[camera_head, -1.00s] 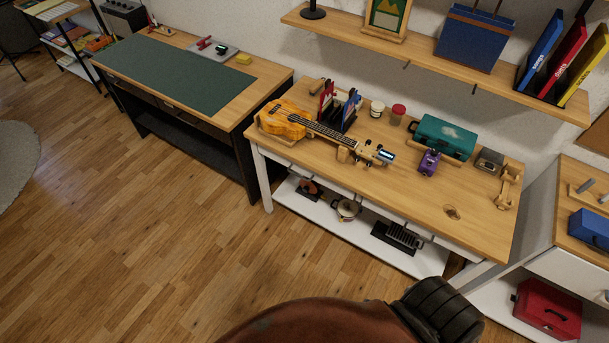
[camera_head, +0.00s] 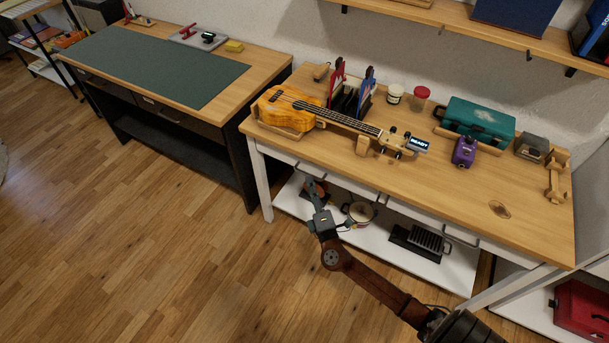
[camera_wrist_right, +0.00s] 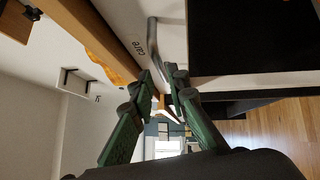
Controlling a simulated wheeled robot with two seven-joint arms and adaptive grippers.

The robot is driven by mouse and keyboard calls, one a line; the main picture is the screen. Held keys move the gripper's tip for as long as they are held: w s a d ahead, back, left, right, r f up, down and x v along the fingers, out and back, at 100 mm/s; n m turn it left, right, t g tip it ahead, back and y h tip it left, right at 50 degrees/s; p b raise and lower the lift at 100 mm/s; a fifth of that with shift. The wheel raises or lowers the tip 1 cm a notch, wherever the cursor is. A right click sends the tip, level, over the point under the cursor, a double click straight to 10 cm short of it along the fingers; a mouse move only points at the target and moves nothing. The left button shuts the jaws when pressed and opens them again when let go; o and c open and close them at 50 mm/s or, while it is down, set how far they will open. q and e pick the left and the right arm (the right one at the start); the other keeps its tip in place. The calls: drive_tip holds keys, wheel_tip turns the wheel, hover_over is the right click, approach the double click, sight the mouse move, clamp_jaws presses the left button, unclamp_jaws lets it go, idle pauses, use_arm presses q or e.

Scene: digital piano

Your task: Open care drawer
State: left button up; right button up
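The care drawer (camera_wrist_right: 119,22) has a white front with the word "care" on it in the right wrist view, and looks shut. Its grey metal bar handle (camera_wrist_right: 154,38) stands out from the front. My right gripper (camera_wrist_right: 159,73) has its two green-padded fingers apart, with the handle's end between or just in front of the tips; contact is unclear. In the head view my right gripper (camera_head: 311,184) is at the drawer row under the wooden worktop, toward its left end, and hides part of the fronts. My left gripper is not in view.
The worktop (camera_head: 455,192) holds a ukulele (camera_head: 335,118), a purple pedal (camera_head: 464,151) and a teal case (camera_head: 480,123). A white lower shelf (camera_head: 385,243) carries a pot (camera_head: 360,212). A green-matted desk (camera_head: 262,80) stands left. The floor in front is clear.

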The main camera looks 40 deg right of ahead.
sight(307, 174)
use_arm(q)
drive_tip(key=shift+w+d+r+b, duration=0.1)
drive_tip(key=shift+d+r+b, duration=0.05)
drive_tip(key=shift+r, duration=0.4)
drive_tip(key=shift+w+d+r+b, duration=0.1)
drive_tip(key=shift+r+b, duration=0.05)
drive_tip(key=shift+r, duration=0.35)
use_arm(e)
drive_tip(key=shift+x, duration=2.5)
drive_tip(key=shift+f, duration=0.15)
drive_tip(key=shift+c, duration=0.7)
clamp_jaws()
